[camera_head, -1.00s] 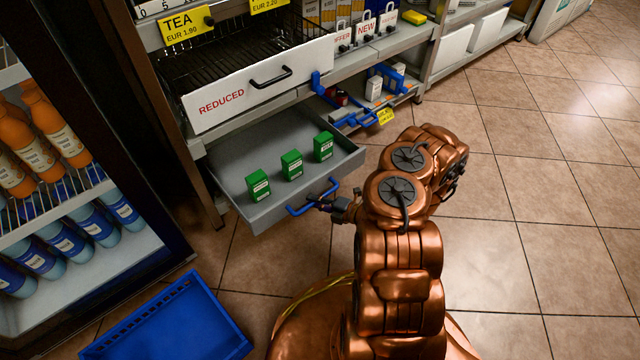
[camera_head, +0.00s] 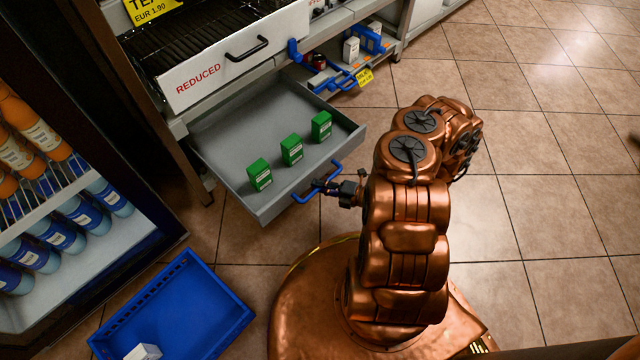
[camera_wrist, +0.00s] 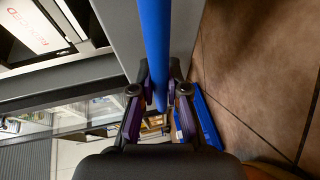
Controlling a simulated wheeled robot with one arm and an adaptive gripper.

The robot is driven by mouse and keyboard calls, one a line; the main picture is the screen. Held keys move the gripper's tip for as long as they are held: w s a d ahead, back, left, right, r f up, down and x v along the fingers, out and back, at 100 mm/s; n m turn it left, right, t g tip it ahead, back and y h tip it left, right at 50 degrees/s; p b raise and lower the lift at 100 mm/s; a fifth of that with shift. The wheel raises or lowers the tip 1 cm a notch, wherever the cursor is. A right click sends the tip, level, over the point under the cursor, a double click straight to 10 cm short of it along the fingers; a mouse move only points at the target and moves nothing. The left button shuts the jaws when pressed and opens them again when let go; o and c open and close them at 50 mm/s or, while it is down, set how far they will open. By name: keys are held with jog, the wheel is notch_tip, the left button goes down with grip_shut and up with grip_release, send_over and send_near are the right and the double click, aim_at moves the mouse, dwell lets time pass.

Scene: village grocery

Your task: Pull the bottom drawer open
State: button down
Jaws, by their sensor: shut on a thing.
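The bottom drawer (camera_head: 240,135) is a grey tray pulled far out of the shelf unit, with several green boxes (camera_head: 292,150) standing in it. Its blue bar handle (camera_head: 301,198) is on the front face. My gripper (camera_head: 328,187) is at the handle in the head view. In the wrist view the blue handle (camera_wrist: 155,40) runs between the two fingers of my gripper (camera_wrist: 158,100), which are shut on it. The drawer's grey front (camera_wrist: 120,30) lies beside the handle there.
A blue crate (camera_head: 225,343) holding a white item lies on the floor at lower left. A bottle cooler (camera_head: 60,130) stands at the left. Tiled floor at right (camera_head: 560,200) is clear.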

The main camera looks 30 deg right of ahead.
jog(key=c, duration=1.2)
grip_release()
jog(key=shift+o, duration=0.2)
jog(key=shift+d, duration=0.1)
jog(key=v, duration=1.2)
